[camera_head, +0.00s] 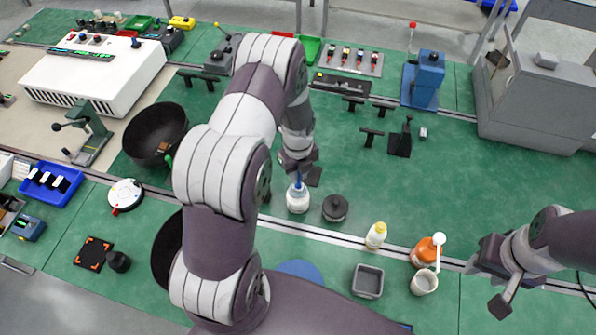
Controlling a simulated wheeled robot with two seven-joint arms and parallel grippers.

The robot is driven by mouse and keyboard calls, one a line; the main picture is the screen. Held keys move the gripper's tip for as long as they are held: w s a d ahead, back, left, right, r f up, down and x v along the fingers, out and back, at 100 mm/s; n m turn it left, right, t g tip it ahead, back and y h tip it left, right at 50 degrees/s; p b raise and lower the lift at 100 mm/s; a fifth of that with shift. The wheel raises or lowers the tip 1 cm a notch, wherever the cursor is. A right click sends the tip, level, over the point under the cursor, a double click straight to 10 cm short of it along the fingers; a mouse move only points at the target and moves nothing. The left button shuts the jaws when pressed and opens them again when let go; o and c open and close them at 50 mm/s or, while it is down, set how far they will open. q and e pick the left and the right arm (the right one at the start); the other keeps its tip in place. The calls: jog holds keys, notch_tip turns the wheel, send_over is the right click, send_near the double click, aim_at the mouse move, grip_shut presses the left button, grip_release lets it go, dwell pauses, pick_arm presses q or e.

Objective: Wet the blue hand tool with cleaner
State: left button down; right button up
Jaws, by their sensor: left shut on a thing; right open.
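My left gripper (299,165) points down over the bench in the middle of the view and is shut on the blue hand tool (297,184). Only a small blue part of the tool shows below the fingers. Directly under it stands a round white pot (298,204); the tool's lower end meets the pot's top, and I cannot tell how deep it reaches or whether it is wet. No label marks which container holds cleaner. My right gripper (490,282) is open and empty at the right, beside a white cup (424,283).
A round black pot (335,208) stands just right of the white pot. A yellow-capped bottle (376,235), an orange jar (426,252) and a grey square tray (368,281) stand nearer the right arm. A rail runs across the green bench. Black bowls (150,128) lie left.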

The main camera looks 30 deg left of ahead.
pick_arm(q)
jog(key=shift+f+b, duration=0.65)
jog(key=shift+f, duration=0.3)
dwell(1.3)
notch_tip(320, 180, up, 7)
jog(key=p, duration=0.5)
jog(key=shift+r+p, duration=0.15)
jog(key=shift+p, duration=0.2)
dwell(0.4)
